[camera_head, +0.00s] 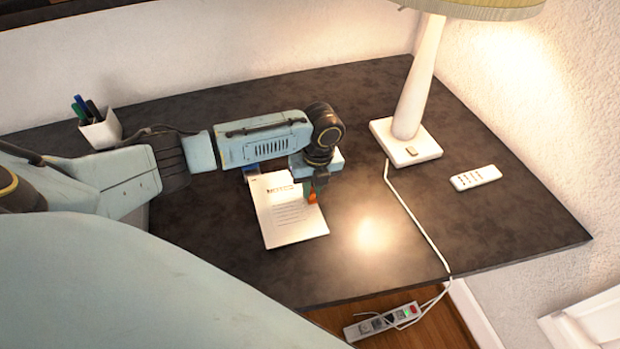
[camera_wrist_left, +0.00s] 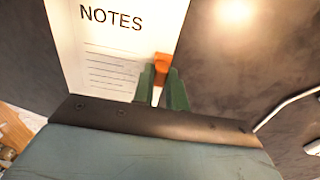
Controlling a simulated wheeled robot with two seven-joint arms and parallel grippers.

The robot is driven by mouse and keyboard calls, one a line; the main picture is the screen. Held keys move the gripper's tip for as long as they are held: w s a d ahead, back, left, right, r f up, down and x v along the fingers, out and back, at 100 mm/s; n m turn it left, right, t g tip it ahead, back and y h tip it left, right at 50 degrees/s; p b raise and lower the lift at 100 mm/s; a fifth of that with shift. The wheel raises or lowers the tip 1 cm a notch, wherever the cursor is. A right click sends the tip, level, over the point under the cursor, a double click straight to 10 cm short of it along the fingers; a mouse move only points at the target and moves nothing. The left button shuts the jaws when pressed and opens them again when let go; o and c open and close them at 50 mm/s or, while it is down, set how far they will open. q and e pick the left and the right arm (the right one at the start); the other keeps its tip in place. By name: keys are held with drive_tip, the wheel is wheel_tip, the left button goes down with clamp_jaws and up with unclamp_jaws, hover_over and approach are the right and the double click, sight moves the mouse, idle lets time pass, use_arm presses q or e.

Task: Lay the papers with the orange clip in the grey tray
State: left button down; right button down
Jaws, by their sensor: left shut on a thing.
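The white papers (camera_head: 291,219), headed "NOTES", lie on or just above the dark desk; I cannot tell which. They also show in the left wrist view (camera_wrist_left: 100,50). An orange clip (camera_wrist_left: 162,62) sits on their right edge. My left gripper (camera_head: 314,194) is shut at this edge, by the clip, with its green fingers (camera_wrist_left: 161,88) pointing down. The arm hides part of the papers' top. A grey edge (camera_head: 138,214) shows behind my left arm at the left; I cannot tell if it is the grey tray. My right gripper is not in view.
A lamp (camera_head: 409,110) stands at the back right, its white cable (camera_head: 415,222) crossing the desk (camera_head: 513,228). A remote (camera_head: 476,177) lies right of it. A pen cup (camera_head: 101,131) stands at the back left. A power strip (camera_head: 383,321) is below the front edge.

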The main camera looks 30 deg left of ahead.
use_arm(q)
drive_tip(key=shift+s+d+r+p, duration=0.1)
drive_tip(key=shift+s+d+p, duration=0.4)
drive_tip(key=shift+d, duration=0.1)
drive_tip(key=shift+s+d+p, duration=0.35)
drive_tip(key=shift+d+p, duration=0.05)
drive_tip(key=c, duration=1.3)
unclamp_jaws()
drive_tip(key=shift+c, duration=0.2)
